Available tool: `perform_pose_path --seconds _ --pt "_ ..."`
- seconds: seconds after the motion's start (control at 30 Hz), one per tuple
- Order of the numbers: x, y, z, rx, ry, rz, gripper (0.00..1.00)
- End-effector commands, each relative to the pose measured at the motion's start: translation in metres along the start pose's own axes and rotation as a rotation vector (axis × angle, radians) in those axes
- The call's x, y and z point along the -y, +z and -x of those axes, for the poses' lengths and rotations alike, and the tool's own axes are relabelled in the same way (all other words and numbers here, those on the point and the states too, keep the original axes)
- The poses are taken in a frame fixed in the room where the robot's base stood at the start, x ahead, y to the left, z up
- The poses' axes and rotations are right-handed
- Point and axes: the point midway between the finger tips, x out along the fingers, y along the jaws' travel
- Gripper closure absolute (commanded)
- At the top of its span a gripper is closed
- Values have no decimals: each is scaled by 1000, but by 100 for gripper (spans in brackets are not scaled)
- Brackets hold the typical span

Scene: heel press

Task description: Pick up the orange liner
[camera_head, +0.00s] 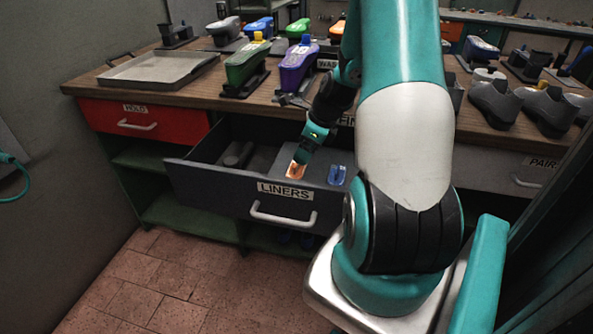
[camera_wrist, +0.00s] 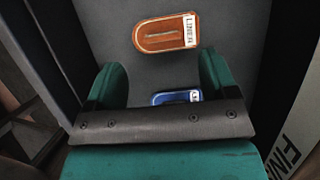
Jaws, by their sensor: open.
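The orange liner (camera_wrist: 166,36) lies flat on the grey floor of the open drawer, with a white label reading LINER at its right end in the wrist view. In the head view the orange liner (camera_head: 296,170) shows just below my gripper (camera_head: 303,156). In the wrist view my gripper (camera_wrist: 160,85) is open and empty, its two green fingers apart. The orange liner appears beyond the fingertips, between their lines and not touched. The height of the fingers above it is hard to tell.
A blue liner (camera_head: 337,175) lies right of the orange one; it is partly hidden in the wrist view (camera_wrist: 176,97). The LINERS drawer (camera_head: 240,197) stands open with raised walls. A dark grey object (camera_head: 238,154) lies at its left. The workbench (camera_head: 190,90) overhangs behind.

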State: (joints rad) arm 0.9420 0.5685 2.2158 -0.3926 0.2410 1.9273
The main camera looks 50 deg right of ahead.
Motion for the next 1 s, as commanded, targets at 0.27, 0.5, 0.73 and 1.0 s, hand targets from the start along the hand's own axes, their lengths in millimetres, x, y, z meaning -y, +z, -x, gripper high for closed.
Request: perform_pose_path --seconds 0.27,0.5,0.73,1.0 --pt "2 1 -30 -1 4 2 21" --pt "3 1 -55 0 1 1 21" --pt "3 1 -56 0 -1 1 24" --pt "3 1 -55 0 0 1 74"
